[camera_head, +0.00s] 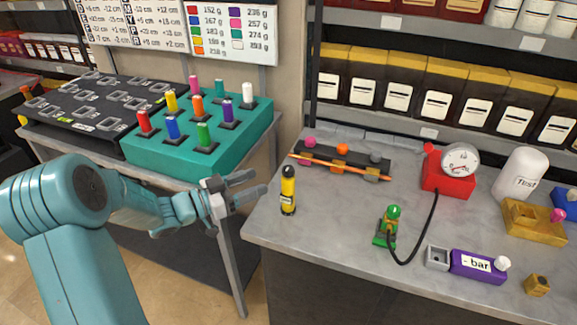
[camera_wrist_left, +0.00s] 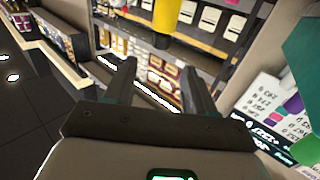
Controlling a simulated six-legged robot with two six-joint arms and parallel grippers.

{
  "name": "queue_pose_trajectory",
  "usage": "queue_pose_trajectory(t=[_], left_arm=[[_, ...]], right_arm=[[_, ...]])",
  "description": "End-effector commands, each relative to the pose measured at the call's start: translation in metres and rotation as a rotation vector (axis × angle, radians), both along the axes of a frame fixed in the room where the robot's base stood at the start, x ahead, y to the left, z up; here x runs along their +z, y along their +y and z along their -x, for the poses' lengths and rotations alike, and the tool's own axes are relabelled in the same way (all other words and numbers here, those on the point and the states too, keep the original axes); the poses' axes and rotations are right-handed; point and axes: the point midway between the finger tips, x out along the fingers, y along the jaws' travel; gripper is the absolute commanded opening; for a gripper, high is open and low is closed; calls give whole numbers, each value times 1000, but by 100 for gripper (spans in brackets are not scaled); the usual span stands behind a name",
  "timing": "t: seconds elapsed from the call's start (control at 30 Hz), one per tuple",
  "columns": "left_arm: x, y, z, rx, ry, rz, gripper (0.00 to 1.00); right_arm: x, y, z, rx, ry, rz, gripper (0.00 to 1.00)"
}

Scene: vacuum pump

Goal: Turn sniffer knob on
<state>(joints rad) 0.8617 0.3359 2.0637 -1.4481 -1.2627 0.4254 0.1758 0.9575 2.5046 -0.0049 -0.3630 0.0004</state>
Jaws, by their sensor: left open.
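A yellow upright cylinder with a black rounded top (camera_head: 288,190), which looks like the sniffer, stands on the grey bench near its left edge. Its small label is unreadable, and I cannot make out a separate knob on it. My left gripper (camera_head: 253,186) is open and empty just left of the cylinder, apart from it, with its fingers pointing right. In the left wrist view the open fingers (camera_wrist_left: 158,82) show with nothing between them. A yellow body (camera_wrist_left: 167,14), likely the same cylinder, is cut off at the top, beyond the fingertips. My right gripper is not in view.
A teal block (camera_head: 255,125) with coloured cylinders stands behind my left arm. On the bench are a black rack (camera_head: 325,157) with an orange rod, a red gauge (camera_head: 448,180), a green valve (camera_head: 385,238) with a black hose, and a purple "- bar" block (camera_head: 465,265).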

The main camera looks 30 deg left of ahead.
Motion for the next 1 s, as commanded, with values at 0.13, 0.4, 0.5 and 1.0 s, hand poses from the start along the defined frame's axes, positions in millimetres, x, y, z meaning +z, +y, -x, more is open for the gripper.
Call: queue_pose_trajectory(t=[0.13, 0.4, 0.5, 1.0], left_arm=[[2, -17, -36, -7, -1, 0, 55], [2, -36, -84, -5, -1, 0, 55], [1, -40, -93, -3, 0, 0, 55], [0, -42, -99, -2, 0, 0, 12]], right_arm=[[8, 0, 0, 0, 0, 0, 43], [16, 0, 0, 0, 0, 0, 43], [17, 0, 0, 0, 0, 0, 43], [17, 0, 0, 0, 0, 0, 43]])
